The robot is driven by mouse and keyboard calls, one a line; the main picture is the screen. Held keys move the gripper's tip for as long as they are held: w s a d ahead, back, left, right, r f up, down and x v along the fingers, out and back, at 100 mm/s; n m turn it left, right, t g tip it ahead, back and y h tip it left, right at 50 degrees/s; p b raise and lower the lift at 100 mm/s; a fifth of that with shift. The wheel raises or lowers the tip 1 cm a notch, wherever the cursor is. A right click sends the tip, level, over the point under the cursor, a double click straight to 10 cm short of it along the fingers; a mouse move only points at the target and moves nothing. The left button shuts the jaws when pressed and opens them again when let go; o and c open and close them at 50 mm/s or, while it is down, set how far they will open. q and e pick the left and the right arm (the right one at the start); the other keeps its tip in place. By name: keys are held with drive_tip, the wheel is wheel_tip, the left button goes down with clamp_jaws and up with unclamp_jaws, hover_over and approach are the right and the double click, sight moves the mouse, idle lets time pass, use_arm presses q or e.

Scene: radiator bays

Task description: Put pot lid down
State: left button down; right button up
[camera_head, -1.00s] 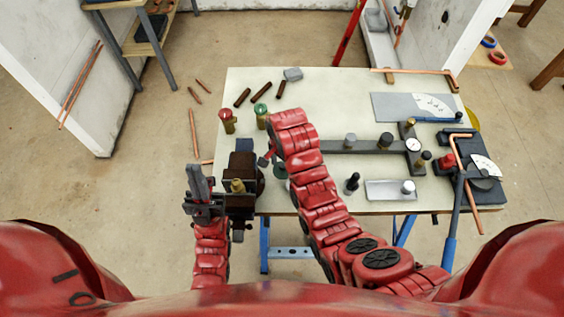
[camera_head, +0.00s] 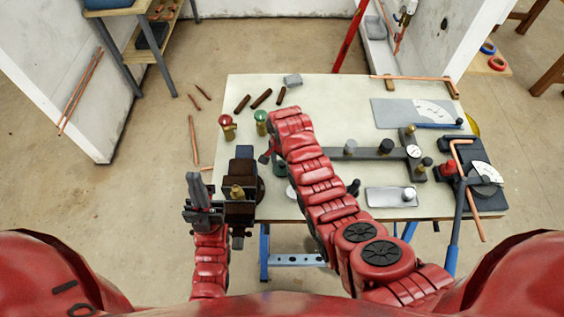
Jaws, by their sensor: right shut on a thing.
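My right arm reaches up over the bench, and its own links cover most of my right gripper (camera_head: 266,157). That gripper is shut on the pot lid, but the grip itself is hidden. A small dark green round thing (camera_head: 280,169) shows beside the arm's left edge. A pale disc (camera_head: 291,191) lies just below it, partly covered by the arm; I cannot tell whether it is the lid or the pot. My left gripper (camera_head: 198,190) is just left of the vise (camera_head: 243,190), off the bench's left edge; its finger gap is not clear.
The bench (camera_head: 340,95) carries a red-topped fitting (camera_head: 227,125), a green-topped fitting (camera_head: 261,120), several dark short tubes (camera_head: 261,98), a gauge manifold (camera_head: 414,151), a shallow tray (camera_head: 391,197) and a pipe bender (camera_head: 480,172). The upper middle of the bench is clear.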

drive_tip(key=shift+f, duration=0.1)
drive_tip(key=o, duration=0.9)
drive_tip(key=shift+f, duration=0.15)
drive_tip(key=shift+o, duration=1.4)
